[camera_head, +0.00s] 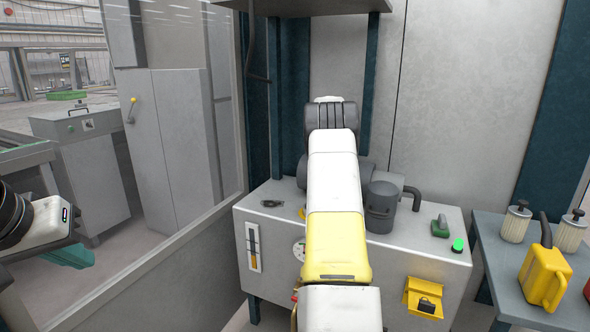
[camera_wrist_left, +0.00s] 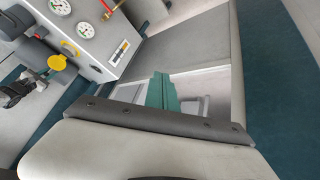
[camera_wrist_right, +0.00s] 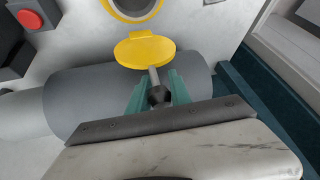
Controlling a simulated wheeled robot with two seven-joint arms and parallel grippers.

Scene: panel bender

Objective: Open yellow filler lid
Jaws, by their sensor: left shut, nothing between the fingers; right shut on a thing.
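The yellow filler lid (camera_wrist_right: 145,50) shows in the right wrist view as a round disc with a grey stem and dark knob. It stands away from the yellow filler ring (camera_wrist_right: 158,12), whose opening is partly in view. My right gripper (camera_wrist_right: 157,98) is shut on the knob, one teal finger on each side. In the head view my right arm hides the lid and right gripper. My left gripper (camera_head: 68,256) is shut and empty at the left; its fingers also show in the left wrist view (camera_wrist_left: 161,92).
The grey machine cabinet (camera_head: 250,222) carries gauges (camera_wrist_left: 85,30) and a yellow box with a padlock (camera_head: 425,297). A red button (camera_wrist_right: 28,18) is near the lid. At right, a table (camera_head: 497,240) holds filters and a yellow can (camera_head: 543,277). A glass partition stands left.

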